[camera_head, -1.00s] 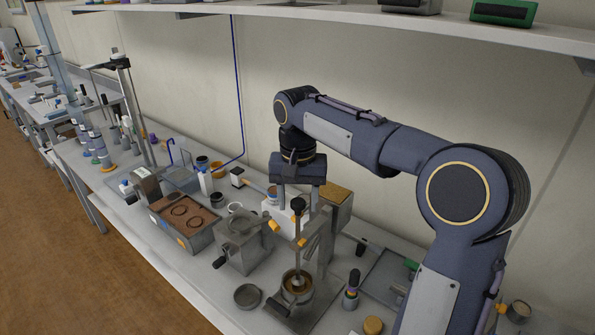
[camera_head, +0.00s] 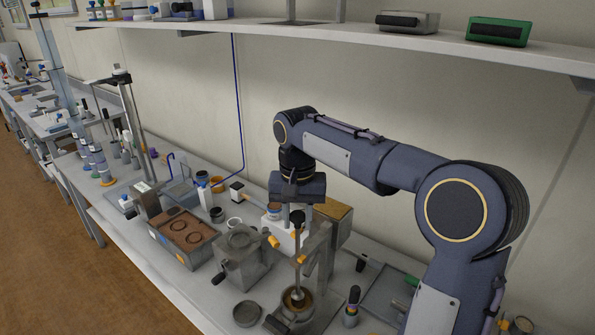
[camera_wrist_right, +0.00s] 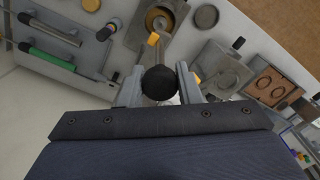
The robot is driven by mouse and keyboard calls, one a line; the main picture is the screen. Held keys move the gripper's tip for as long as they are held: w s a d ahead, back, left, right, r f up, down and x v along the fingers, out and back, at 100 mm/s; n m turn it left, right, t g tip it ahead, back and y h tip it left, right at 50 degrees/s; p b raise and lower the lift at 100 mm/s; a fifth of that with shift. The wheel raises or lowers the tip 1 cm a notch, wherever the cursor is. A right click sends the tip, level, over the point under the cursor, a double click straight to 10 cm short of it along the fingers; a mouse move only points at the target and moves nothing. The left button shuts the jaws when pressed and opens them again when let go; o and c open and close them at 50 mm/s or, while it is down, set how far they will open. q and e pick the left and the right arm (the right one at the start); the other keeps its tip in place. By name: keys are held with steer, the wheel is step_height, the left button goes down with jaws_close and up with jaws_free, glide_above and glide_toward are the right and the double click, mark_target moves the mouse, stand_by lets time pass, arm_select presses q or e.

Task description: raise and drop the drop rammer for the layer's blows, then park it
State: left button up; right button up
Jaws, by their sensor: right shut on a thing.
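The drop rammer (camera_head: 297,265) is a thin upright rod with a black knob on top. Its lower end is in the round metal mould (camera_head: 282,318), which has brown soil inside. My right gripper (camera_head: 298,213) is above the mould, pointing down, and shut on the rammer's top. In the right wrist view the black knob (camera_wrist_right: 160,84) sits between the two fingers of my right gripper (camera_wrist_right: 161,92). The mould also shows in the wrist view (camera_wrist_right: 177,12), partly hidden. Whether the rammer's foot touches the soil is unclear. My left gripper is not in view.
A metal stand (camera_head: 319,262) rises close beside the rammer. A cranked grey device (camera_head: 240,258), an empty round dish (camera_head: 246,313) and a brown soil tray (camera_head: 184,240) are to the left. A grey tray (camera_head: 385,290) lies to the right. A shelf (camera_head: 400,40) runs above.

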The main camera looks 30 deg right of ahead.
step_height(320, 180, up, 5)
steer(key=p, duration=0.4)
step_height(320, 180, up, 2)
steer(key=shift+r+p, duration=0.2)
steer(key=shift+p, duration=0.45)
steer(key=shift+r, duration=1.15)
steer(key=o, duration=1)
